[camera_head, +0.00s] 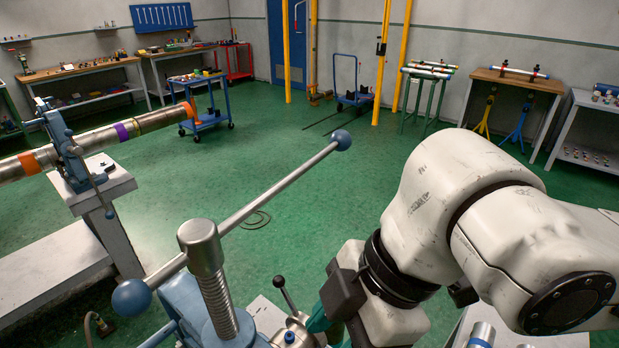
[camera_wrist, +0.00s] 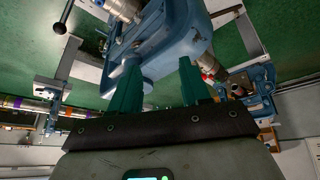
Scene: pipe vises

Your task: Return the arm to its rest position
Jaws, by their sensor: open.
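My white arm fills the right of the head view and bends down to the bottom centre. My gripper (camera_wrist: 159,66) shows in the wrist view with its two dark green fingers spread apart and nothing between them. In the head view only a bit of a green finger shows beside the near vise. The near blue pipe vise (camera_head: 183,299) has a threaded screw (camera_head: 214,285) and a long bar handle (camera_head: 265,195) with blue ball ends. In the wrist view the blue vise body (camera_wrist: 175,40) lies beyond the fingertips; I cannot tell whether they touch it.
A second blue vise (camera_head: 68,150) at left holds a long pipe (camera_head: 100,138) with orange and purple bands on a grey bench (camera_head: 105,192). The vise handle rises left of my arm. Green floor (camera_head: 330,200) is open beyond, with carts and workbenches at the walls.

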